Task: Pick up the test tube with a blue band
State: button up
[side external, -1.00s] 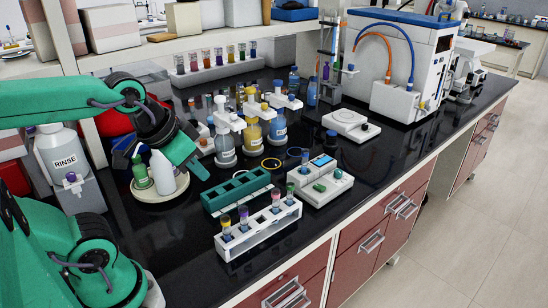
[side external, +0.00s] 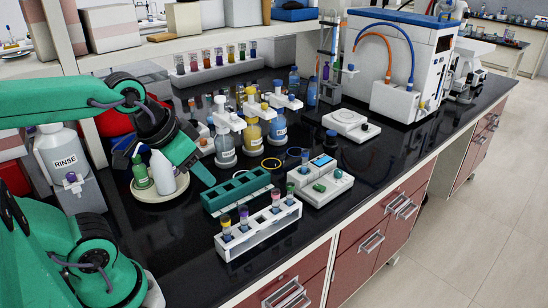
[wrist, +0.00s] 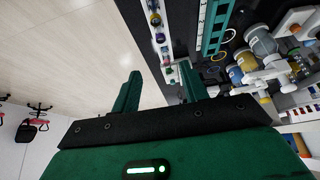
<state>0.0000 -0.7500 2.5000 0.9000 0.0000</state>
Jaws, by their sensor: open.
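A white rack (side external: 262,236) stands near the bench's front edge and holds several upright test tubes. Their tops look yellow (side external: 226,221), purple (side external: 243,214), pink (side external: 276,199) and green (side external: 290,188). Bluish patches show low on some tubes, but I cannot tell which one has a blue band. A green rack (side external: 236,192) sits just behind the white one and looks empty. My gripper (side external: 203,174) is above the bench, left of the green rack and apart from both racks. In the wrist view my gripper (wrist: 160,84) has its two fingers wide apart with nothing between them.
Capped bottles (side external: 252,133) stand behind the green rack. A white device (side external: 322,182) is right of the racks. A white squeeze bottle (side external: 162,172) and a green one (side external: 140,174) stand on a round tray close to my gripper. Another tube rack (side external: 212,70) is at the back.

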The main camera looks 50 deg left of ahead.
jog(key=w+r+n+g, duration=0.1)
jog(key=w+r, duration=0.3)
jog(key=w, duration=0.5)
jog(key=n+g, duration=0.4)
send_over(306, 150)
jog(key=f, duration=1.2)
jog(key=shift+s+d, duration=0.15)
jog(key=shift+s, duration=0.2)
jog(key=shift+w+f+g, duration=0.3)
jog(key=shift+w+f, duration=0.05)
jog(key=shift+f, duration=0.25)
jog(key=shift+f, duration=0.15)
jog(key=shift+f, duration=1.2)
